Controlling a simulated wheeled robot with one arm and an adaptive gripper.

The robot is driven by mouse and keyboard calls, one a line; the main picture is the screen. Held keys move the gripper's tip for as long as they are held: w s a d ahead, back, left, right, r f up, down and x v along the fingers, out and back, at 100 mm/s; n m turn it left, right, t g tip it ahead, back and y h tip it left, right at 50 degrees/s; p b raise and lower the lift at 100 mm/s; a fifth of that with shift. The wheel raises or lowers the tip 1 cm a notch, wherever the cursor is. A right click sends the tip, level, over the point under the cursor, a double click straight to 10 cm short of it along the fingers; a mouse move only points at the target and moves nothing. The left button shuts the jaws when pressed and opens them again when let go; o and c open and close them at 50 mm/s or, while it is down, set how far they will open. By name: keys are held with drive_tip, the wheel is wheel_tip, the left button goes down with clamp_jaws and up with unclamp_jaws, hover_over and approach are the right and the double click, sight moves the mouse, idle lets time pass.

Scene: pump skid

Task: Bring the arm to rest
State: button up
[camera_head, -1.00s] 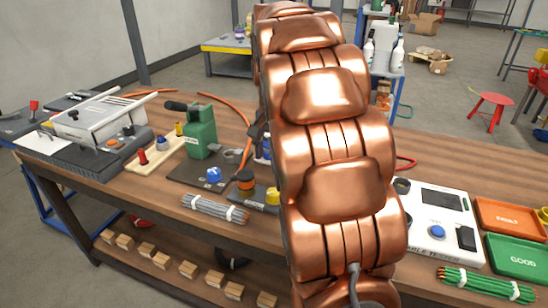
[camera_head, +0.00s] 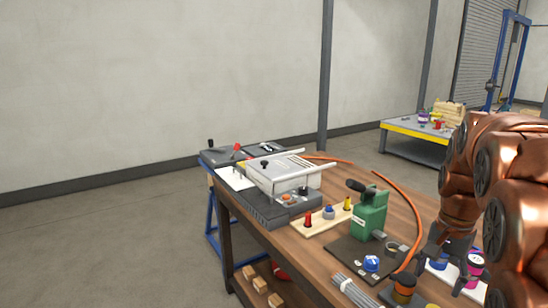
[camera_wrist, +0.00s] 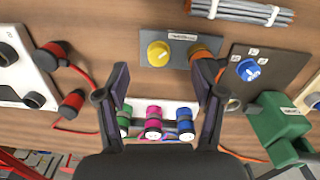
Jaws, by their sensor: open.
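My copper arm fills the right edge of the head view. My dark gripper (camera_head: 436,262) hangs below it over the bench, partly hidden behind the arm's links. In the wrist view my gripper (camera_wrist: 160,72) has its two fingers spread wide apart, with nothing between them. A white holder with a green cylinder (camera_wrist: 123,122), a magenta cylinder (camera_wrist: 154,123) and a blue cylinder (camera_wrist: 185,123) shows below the open fingers; whether they touch I cannot tell.
The wooden bench (camera_head: 300,252) carries a green tool (camera_head: 369,213) on a dark plate, a grey machine (camera_head: 285,180), a peg board (camera_head: 322,222) and a bundle of grey rods (camera_head: 352,290). A red-and-black lead (camera_wrist: 72,103) lies near the left finger. Floor left of the bench is clear.

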drive_tip(key=s+a+n+p, duration=0.5)
drive_tip(key=s+a, duration=0.3)
drive_tip(key=s, duration=0.3)
drive_tip(key=s+a+r+n+g+p, duration=0.1)
drive_tip(key=s+a+n+p, duration=0.3)
drive_tip(key=s+a, duration=0.5)
drive_tip(key=shift+s+r+n+g+p, duration=0.35)
drive_tip(key=shift+s+n, duration=0.45)
drive_tip(key=shift+s, duration=0.95)
drive_tip(key=shift+a+f, duration=0.1)
